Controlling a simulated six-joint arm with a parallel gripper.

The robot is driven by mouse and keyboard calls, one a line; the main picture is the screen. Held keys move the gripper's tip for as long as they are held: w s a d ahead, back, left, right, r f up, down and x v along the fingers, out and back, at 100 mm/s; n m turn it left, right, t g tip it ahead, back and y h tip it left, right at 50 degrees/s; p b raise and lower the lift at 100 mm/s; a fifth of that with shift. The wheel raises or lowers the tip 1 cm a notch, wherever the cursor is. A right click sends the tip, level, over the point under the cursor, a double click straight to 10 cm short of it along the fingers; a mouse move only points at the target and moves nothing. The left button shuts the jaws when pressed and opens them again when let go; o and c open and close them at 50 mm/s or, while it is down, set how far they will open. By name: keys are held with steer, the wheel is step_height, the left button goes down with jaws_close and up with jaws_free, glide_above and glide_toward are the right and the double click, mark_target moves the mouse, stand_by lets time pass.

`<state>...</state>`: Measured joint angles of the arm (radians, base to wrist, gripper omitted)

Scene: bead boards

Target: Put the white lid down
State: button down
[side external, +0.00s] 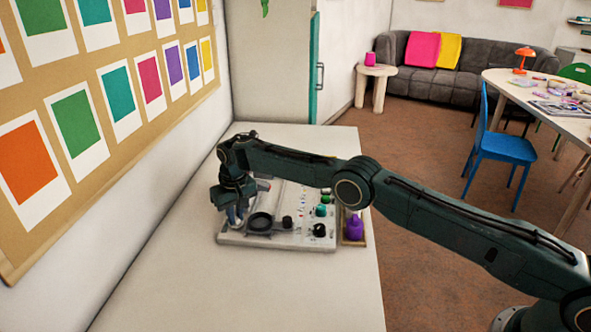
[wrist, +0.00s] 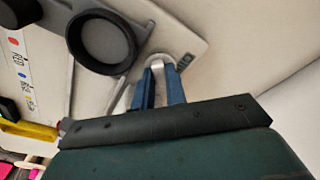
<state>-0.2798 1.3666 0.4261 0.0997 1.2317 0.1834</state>
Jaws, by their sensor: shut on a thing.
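My gripper (side external: 234,212) is over the left end of the pale board (side external: 285,243). In the wrist view its two blue fingers (wrist: 161,82) are shut on a small whitish piece (wrist: 158,67), which I take to be the white lid. The fingers hide most of it, and its outline blends with the pale board behind. I cannot tell whether it touches the board. A dark round dish (side external: 260,222) is on the board just right of my gripper; it shows large in the wrist view (wrist: 102,40).
Black knobs (side external: 319,230) and green pieces (side external: 321,210) stand on the board's right part. A purple bottle (side external: 355,228) stands in a brown tray at the board's right edge. The white table (side external: 150,290) is clear in front and left of the board. A wall rises at left.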

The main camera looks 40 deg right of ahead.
mark_target(239, 225)
steer(key=shift+f, duration=0.15)
steer(key=c, duration=1.4)
jaws_free()
steer(key=shift+c, duration=0.2)
step_height(239, 225, up, 13)
steer(key=s, duration=0.1)
steer(key=shift+s, duration=0.2)
